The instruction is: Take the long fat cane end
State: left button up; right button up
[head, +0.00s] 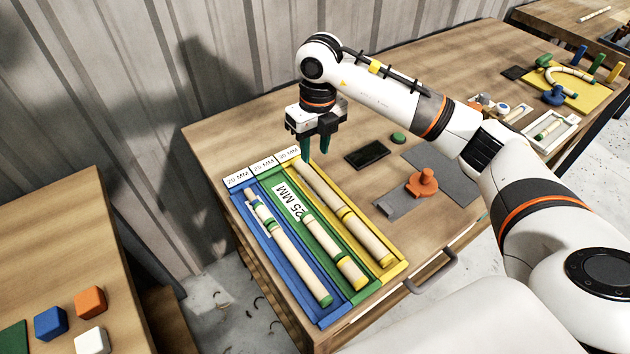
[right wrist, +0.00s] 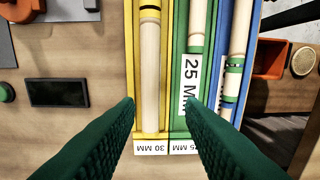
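A long fat pale cane (head: 322,192) with dark and yellow bands lies in the yellow 30 MM lane (head: 397,268) of the cane tray. Its end also shows in the right wrist view (right wrist: 150,75), just beyond the 30 MM label. My right gripper (head: 315,152) points down above the tray's far, labelled end. Its green fingers (right wrist: 162,108) are apart with nothing between them; in the wrist view they straddle the yellow lane's end. My left gripper is not in view.
The green 25 MM lane (head: 283,228) and blue 20 MM lane (head: 292,284) hold other canes beside it. A black slab (head: 367,155), a green button (head: 398,138) and an orange piece (head: 424,182) on a grey plate lie right of the tray.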

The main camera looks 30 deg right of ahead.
jog(key=d, duration=0.1)
jog(key=p, duration=0.2)
send_over(318, 181)
jog(key=shift+h, duration=0.3)
jog(key=f, duration=0.6)
jog(key=shift+s+d, duration=0.1)
jog(key=shift+s, duration=0.1)
jog(key=shift+f, duration=0.65)
jog(key=f+p, duration=0.1)
jog(key=f, duration=0.3)
jog(key=shift+w+f+p, duration=0.15)
jog(key=shift+w+p, duration=0.05)
jog(key=shift+p, duration=0.15)
jog(key=c, duration=0.6)
